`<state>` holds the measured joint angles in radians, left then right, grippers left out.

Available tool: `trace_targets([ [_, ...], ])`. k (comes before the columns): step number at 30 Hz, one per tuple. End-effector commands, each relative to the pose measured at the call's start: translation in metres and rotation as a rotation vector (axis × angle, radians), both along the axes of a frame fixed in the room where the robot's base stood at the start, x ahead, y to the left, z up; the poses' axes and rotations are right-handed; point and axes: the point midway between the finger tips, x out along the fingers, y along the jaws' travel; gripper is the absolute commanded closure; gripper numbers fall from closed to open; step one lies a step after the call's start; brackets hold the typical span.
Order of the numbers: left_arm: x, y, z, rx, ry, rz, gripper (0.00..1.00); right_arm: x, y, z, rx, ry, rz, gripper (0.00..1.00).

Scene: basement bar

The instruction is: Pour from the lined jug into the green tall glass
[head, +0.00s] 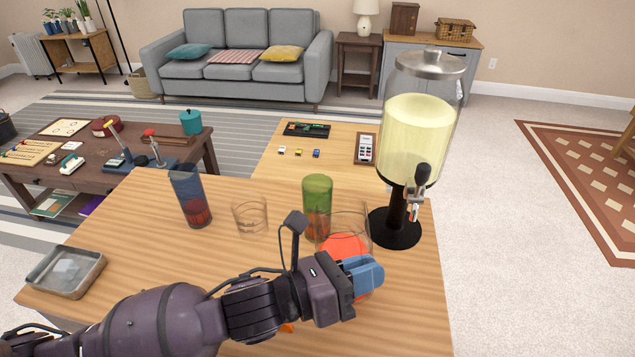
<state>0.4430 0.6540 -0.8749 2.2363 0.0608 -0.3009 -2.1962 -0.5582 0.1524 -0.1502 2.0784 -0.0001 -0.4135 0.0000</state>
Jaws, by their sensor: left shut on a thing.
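A clear jug (343,222) with orange-red liquid stands at the right middle of the wooden bar top. My left gripper (362,277) is at its near side, shut on it, and hides its lower part. The jug looks roughly upright; whether it touches the bar top is hidden. The green tall glass (316,192) stands upright just behind and left of the jug, partly overlapped by it. Reddish colour shows in the glass's lower part; I cannot tell whether that is liquid inside. My right gripper is out of view.
A drink dispenser (417,140) with pale yellow liquid stands close right of the jug. A blue tall glass (186,187) with red liquid and a short clear glass (249,215) stand to the left. A grey tray (67,271) lies at the left edge.

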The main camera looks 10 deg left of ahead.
Motion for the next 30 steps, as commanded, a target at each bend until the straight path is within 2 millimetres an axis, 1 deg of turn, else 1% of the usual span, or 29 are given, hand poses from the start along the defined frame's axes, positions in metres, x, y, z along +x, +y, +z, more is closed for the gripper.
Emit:
trace_targets([
  [10, -0.012, -0.007, -0.018, 0.091, -0.174, -0.001, 1.00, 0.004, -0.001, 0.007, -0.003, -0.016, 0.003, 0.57],
  [15, -0.016, -0.009, -0.030, 0.135, -0.252, -0.001, 1.00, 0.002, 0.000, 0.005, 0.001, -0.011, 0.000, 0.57],
  [21, -0.018, -0.011, -0.039, 0.173, -0.320, -0.001, 1.00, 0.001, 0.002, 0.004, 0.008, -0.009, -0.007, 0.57],
  [26, -0.019, -0.011, -0.041, 0.187, -0.346, 0.000, 1.00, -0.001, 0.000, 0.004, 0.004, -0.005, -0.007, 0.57],
  [30, -0.019, -0.011, -0.031, 0.190, -0.357, 0.000, 1.00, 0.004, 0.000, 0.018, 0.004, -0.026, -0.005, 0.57],
])
